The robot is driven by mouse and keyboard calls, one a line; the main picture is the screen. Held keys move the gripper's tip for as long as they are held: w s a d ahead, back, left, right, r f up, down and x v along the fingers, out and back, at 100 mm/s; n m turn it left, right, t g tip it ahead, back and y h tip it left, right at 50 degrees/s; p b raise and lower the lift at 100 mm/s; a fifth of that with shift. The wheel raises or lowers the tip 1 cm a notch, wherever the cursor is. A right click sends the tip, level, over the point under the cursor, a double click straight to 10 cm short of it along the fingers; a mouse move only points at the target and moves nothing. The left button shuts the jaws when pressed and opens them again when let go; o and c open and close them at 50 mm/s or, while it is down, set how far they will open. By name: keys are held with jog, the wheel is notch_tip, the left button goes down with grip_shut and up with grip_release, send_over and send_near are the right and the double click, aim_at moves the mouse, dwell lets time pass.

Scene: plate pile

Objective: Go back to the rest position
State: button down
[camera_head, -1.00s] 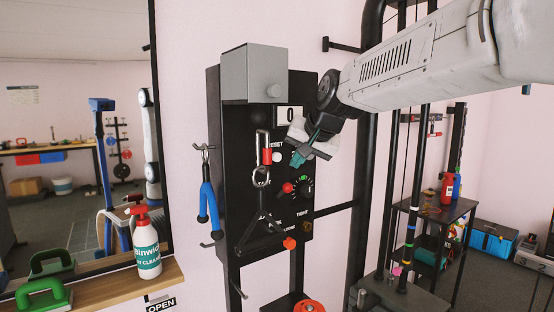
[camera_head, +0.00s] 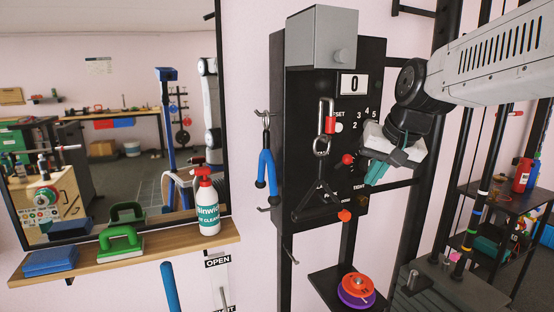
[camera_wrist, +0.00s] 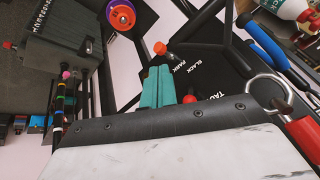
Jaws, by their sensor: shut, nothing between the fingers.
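My gripper (camera_head: 378,171) is in the head view, right of the black panel (camera_head: 297,150) and in front of the upright behind it. Its teal fingers are shut with nothing between them and point down and left. In the wrist view the teal fingers (camera_wrist: 157,88) lie together, with the panel's dark face beyond them. A red knob (camera_head: 348,159) on the panel is just left of the fingers. A metal carabiner with a red sleeve (camera_head: 330,124) hangs in front of the panel.
A grey box (camera_head: 322,40) tops the panel. Blue-handled grips (camera_head: 267,168) hang at its left. A shelf (camera_head: 130,253) holds a spray bottle (camera_head: 207,205), a green-handled brush (camera_head: 120,243) and blue pads. Red and purple discs (camera_head: 357,289) sit below. A weight stack (camera_head: 445,285) stands right.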

jog(key=s+f+n+g, duration=0.1)
jog(key=s+f, duration=0.2)
jog(key=s, duration=0.6)
jog(key=s+d+f+n+g+h, duration=0.1)
jog(key=s+f, duration=0.2)
jog(key=s, duration=0.6)
jog(key=s+f+n+g, duration=0.1)
jog(key=s+f, duration=0.3)
jog(key=s, duration=0.5)
jog(key=shift+s+d+g+h, duration=0.2)
jog(key=shift+d+g+h, duration=0.15)
jog(key=shift+g, duration=0.25)
jog(key=shift+f, duration=0.1)
